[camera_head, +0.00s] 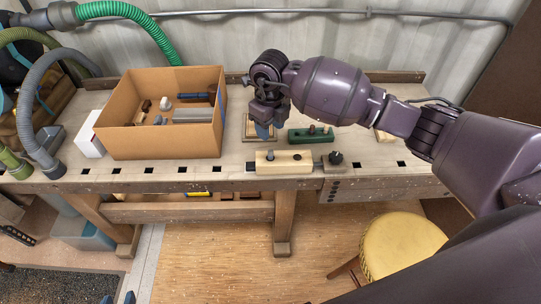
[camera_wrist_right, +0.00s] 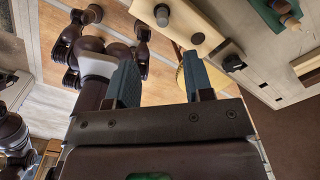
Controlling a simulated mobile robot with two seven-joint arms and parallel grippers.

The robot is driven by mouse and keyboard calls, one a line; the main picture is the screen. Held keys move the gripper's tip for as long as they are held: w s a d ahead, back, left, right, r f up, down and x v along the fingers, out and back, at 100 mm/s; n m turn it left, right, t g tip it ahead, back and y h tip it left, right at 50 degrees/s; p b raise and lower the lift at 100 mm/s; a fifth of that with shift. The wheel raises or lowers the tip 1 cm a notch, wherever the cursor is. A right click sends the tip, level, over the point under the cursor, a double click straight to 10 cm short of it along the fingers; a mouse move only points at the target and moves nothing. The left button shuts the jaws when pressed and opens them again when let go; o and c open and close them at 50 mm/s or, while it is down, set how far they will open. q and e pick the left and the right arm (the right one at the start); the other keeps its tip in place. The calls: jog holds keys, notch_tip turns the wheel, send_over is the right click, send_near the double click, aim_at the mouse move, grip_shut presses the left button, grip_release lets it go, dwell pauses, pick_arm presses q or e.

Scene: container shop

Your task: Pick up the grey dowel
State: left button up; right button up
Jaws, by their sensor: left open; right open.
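A short grey dowel (camera_head: 270,156) stands upright in a pale wooden block (camera_head: 284,167) at the front edge of the workbench. The same dowel (camera_wrist_right: 162,15) shows at the top of the right wrist view, beyond my fingers. My right gripper (camera_head: 262,130) is above the bench, just behind the block, and is partly hidden by its own wrist. In the wrist view its two teal fingers (camera_wrist_right: 160,82) are apart with nothing between them. Two bluish fingertips of my left gripper (camera_head: 118,299) show at the bottom edge of the head view, apart and well away from the dowel.
An open cardboard box (camera_head: 160,143) with several grey and brown pieces stands on the left of the bench. A green block (camera_head: 310,136) with pegs sits behind the pale block. A dark knob (camera_head: 336,158) is right of it. A yellow stool (camera_head: 402,245) stands in front.

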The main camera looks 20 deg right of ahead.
send_over(270, 151)
jog(key=f, duration=0.5)
jog(key=shift+s, duration=0.25)
jog(key=shift+w+d+f, duration=0.1)
jog(key=shift+w+f, duration=0.05)
jog(key=shift+f, duration=1.3)
jog(key=shift+w+f, duration=0.1)
jog(key=shift+f, duration=1.35)
grip_shut()
